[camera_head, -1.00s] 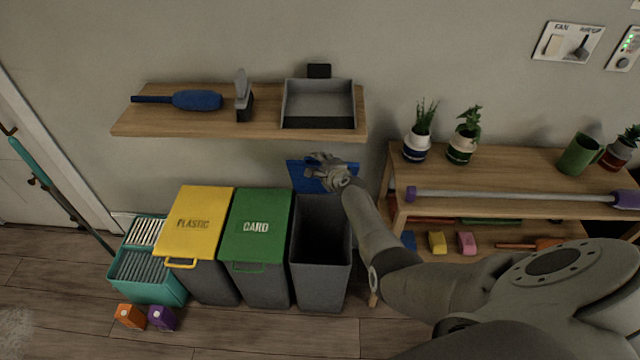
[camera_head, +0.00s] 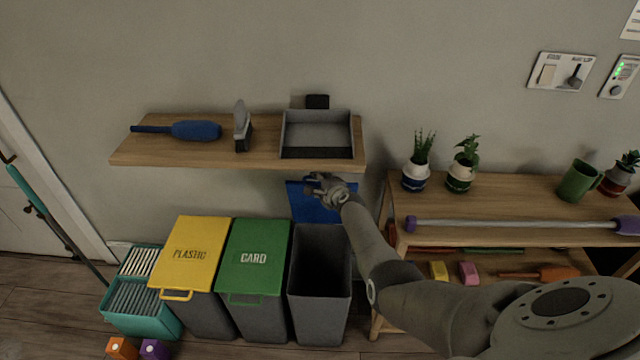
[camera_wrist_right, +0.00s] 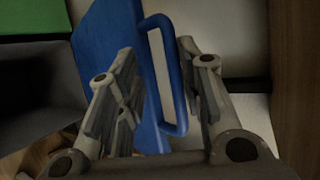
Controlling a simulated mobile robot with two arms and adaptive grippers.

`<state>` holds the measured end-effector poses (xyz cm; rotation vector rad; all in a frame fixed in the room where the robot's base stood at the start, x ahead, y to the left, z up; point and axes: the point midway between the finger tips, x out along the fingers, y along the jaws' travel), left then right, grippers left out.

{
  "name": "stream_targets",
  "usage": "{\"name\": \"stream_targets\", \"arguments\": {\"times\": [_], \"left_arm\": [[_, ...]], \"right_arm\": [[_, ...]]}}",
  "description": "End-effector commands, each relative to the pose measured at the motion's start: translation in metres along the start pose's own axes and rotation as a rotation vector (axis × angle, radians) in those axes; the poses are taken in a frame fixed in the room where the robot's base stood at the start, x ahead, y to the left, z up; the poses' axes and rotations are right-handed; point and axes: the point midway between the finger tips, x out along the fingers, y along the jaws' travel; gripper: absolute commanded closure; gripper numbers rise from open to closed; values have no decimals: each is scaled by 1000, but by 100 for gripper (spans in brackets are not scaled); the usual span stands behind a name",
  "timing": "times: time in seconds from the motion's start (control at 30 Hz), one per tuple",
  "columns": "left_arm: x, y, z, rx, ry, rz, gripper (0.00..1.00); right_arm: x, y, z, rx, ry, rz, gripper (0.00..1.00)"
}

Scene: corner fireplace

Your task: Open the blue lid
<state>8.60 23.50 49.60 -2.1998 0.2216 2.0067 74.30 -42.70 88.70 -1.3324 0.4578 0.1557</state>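The blue lid (camera_head: 312,208) stands raised, roughly upright, behind the open grey bin (camera_head: 320,285), whose dark inside shows. In the right wrist view the lid (camera_wrist_right: 100,45) is at the left of centre, with its blue loop handle (camera_wrist_right: 165,75) between my fingers. My right gripper (camera_head: 322,186) is at the lid's upper part. In the wrist view its two fingers (camera_wrist_right: 160,90) are apart, one on each side of the handle, with gaps showing. Part of the lid is hidden by the gripper in the head view. My left gripper is not in view.
The yellow-lidded plastic bin (camera_head: 195,255) and green-lidded card bin (camera_head: 253,258) stand shut to the left. A wall shelf (camera_head: 270,152) overhangs above the bins. A wooden shelf unit (camera_head: 530,195) with plants stands close on the right, partly behind my right arm.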

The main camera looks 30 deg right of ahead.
Motion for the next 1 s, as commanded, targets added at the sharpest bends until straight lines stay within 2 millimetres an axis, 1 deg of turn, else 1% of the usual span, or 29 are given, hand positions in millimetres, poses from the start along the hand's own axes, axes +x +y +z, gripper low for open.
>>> {"name": "stream_targets", "arguments": {"times": [0.03,0.23,0.37,0.67,1.0], "left_arm": [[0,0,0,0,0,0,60],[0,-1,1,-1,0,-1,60],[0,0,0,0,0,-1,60],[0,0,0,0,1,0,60],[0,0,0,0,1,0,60]], "right_arm": [[0,3,0,0,0,5,69],[-2,4,1,3,-3,5,69],[-8,3,3,3,-8,1,69],[-35,2,2,4,-3,0,69],[-75,0,0,3,2,-2,69]]}}
